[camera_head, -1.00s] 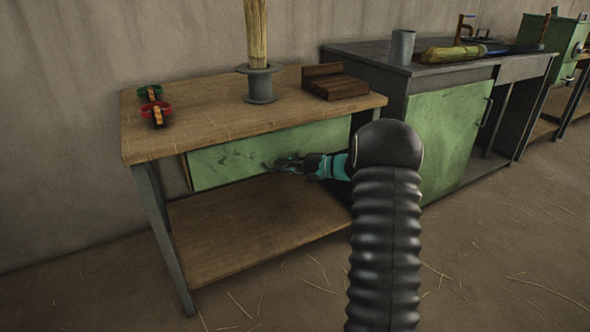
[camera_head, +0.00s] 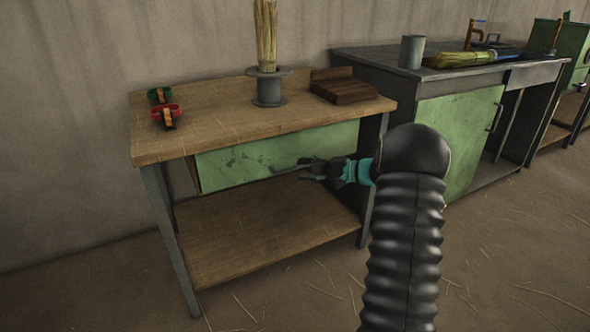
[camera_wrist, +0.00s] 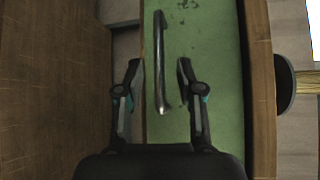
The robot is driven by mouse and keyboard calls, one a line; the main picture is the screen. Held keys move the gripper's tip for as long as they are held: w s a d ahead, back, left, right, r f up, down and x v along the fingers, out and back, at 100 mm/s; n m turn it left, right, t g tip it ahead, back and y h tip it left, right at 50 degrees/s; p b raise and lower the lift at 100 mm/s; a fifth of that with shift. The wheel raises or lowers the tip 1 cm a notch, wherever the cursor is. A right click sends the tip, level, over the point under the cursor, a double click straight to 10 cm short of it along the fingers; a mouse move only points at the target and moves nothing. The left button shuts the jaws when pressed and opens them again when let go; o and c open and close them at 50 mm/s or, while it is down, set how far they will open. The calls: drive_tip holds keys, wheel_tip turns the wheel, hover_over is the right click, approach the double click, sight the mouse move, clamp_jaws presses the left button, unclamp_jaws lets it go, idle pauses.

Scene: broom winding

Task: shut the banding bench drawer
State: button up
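The banding bench (camera_head: 215,115) has a green drawer (camera_head: 235,168) under its wooden top. A strip of brown shows beside the drawer front's left edge; how far out the drawer stands is hard to tell. Its grey bar handle (camera_head: 287,167) shows just left of my gripper (camera_head: 308,169). In the wrist view the handle (camera_wrist: 160,65) lies lengthwise ahead of and between the two separated fingers of my gripper (camera_wrist: 159,70), over the green drawer front (camera_wrist: 205,60). The fingers are open and hold nothing. I cannot tell whether they touch the drawer front.
On the bench top are red and green clamps (camera_head: 165,112), a grey spool holder with bristles (camera_head: 269,88) and a dark wooden block (camera_head: 342,88). A lower shelf (camera_head: 265,230) lies below the drawer. A grey bench with a green door (camera_head: 455,140) stands to the right. Straw-strewn floor lies in front.

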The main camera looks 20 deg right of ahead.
drive_tip(key=v, duration=0.7)
idle(0.4)
drive_tip(key=s+f+m+g+h, duration=0.2)
drive_tip(key=s+f, duration=0.1)
drive_tip(key=f, duration=0.4)
drive_tip(key=s+a+f+g+h, duration=0.2)
drive_tip(key=s+a+g, duration=0.25)
drive_tip(key=s, duration=0.45)
drive_tip(key=s+a+r+n+h, duration=0.3)
drive_tip(key=s+a+r, duration=0.2)
drive_tip(key=s, duration=0.3)
drive_tip(key=s+a+r+n+t+h, duration=0.1)
drive_tip(key=s+a+r+n+h, duration=0.2)
drive_tip(key=s, duration=0.5)
drive_tip(key=s+a+r+n+t+h, duration=0.1)
drive_tip(key=s+a+r+n+h, duration=0.2)
drive_tip(key=s+a+r+n, duration=0.2)
drive_tip(key=s+a+r, duration=0.2)
drive_tip(key=s+a, duration=0.1)
drive_tip(key=a, duration=0.1)
drive_tip(key=shift+s+a, duration=0.2)
drive_tip(key=shift+a, duration=0.15)
